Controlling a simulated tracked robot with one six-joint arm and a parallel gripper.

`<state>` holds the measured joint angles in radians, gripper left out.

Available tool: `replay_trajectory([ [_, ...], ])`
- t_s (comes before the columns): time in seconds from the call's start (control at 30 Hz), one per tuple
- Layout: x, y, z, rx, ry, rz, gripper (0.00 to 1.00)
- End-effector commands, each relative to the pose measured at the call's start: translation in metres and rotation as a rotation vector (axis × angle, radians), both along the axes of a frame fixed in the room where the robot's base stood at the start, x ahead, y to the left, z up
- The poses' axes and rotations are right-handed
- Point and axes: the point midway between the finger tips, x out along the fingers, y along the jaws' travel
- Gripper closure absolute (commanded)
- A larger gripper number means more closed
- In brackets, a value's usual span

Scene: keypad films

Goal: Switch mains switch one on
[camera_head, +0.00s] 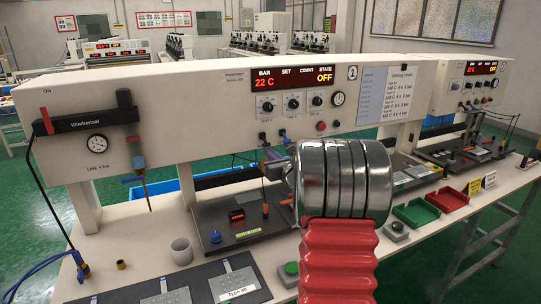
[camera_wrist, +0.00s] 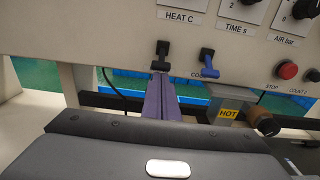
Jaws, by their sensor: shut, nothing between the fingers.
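The press panel marked 1 (camera_head: 352,73) carries a display (camera_head: 292,77) reading 22 C and OFF. Two small levers hang at the panel's lower edge in the wrist view: a black one (camera_wrist: 162,50) under HEAT C, and a blue one (camera_wrist: 208,58) to its right, partly covering a label. I cannot read a mains label on either. My gripper (camera_wrist: 160,79) is shut and empty, its purple fingers pointing up at the black lever from just below; I cannot tell whether they touch. In the head view my gripper (camera_head: 270,154) is partly hidden by my arm.
A HOT plate (camera_wrist: 228,114) and a brown knob (camera_wrist: 265,124) are right of my fingers. A red button (camera_wrist: 288,70) is on the panel. A second press (camera_head: 470,80) stands at right.

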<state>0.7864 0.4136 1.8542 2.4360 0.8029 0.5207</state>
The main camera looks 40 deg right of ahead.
Motion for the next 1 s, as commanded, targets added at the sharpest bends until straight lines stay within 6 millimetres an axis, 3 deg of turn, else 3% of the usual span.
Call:
replay_trajectory([
  [1.0, -0.0055, -0.0012, 0.0076, 0.038, 0.124, -0.004, 1.00],
])
